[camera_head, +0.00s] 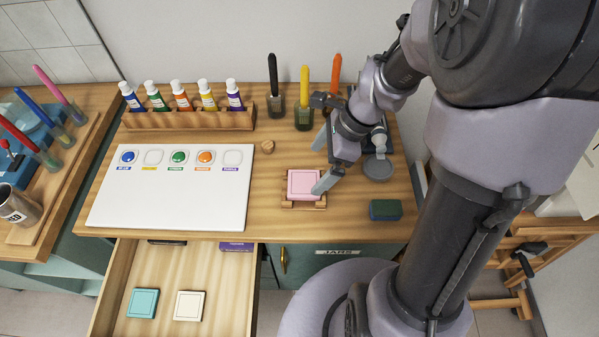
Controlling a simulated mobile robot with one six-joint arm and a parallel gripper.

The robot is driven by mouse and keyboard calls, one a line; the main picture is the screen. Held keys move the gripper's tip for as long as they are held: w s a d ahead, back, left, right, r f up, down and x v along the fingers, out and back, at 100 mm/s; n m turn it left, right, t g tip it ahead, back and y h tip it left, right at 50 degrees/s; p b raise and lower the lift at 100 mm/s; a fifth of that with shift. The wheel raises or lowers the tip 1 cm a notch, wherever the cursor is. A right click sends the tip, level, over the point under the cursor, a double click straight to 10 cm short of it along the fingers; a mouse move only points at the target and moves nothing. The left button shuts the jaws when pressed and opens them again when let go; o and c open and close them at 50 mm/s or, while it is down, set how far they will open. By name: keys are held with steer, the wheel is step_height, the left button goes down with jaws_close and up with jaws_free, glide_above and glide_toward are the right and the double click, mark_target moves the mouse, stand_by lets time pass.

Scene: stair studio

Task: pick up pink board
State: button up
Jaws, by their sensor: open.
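The pink board (301,183) is a small square panel with a raised rim. It rests on a low wooden stand (288,205) near the front edge of the desk. My gripper (322,165) is open and empty. One finger reaches down over the board's right side, and the other is further back, behind the board. From this angle I cannot tell whether the near finger touches the board.
A white palette (170,215) lies left of the board. Behind are a paint tube rack (185,119) and upright markers in cups (304,118). A green sponge (385,210) sits to the right. An open drawer (165,265) below holds teal (143,303) and cream (189,306) boards.

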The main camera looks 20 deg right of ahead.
mark_target(304, 183)
steer(key=b+x, duration=0.4)
steer(key=x, duration=0.4)
steer(key=shift+d, duration=0.15)
steer(key=shift+r, duration=0.2)
steer(key=c, duration=1.4)
steer(key=shift+r, duration=0.15)
steer(key=shift+c, duration=0.2)
